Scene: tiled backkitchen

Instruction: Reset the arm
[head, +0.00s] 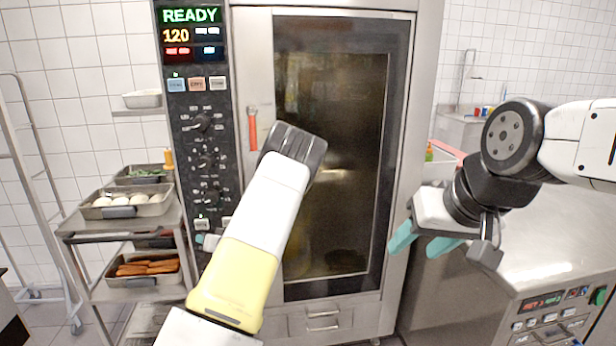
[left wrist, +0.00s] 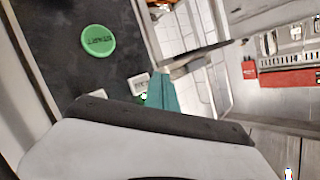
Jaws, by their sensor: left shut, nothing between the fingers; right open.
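My left arm (head: 260,230) rises from the bottom of the head view, with a white and yellow link bent in front of the oven. My left gripper is mostly hidden behind it; a teal fingertip (head: 208,242) shows beside the lower control panel. In the left wrist view its teal fingers (left wrist: 162,92) are shut and empty, close to white buttons (left wrist: 138,84) and a round green button (left wrist: 98,40) on a dark panel. I cannot tell whether they touch it. My right gripper (head: 424,242) is open and empty, before the counter at the right.
The tall oven (head: 330,150) has its door closed, a red handle (head: 252,128) and a display (head: 191,30) reading READY and 120. A rack at the left holds trays of white items (head: 128,202) and carrots (head: 146,268). A steel counter (head: 550,235) stands at the right.

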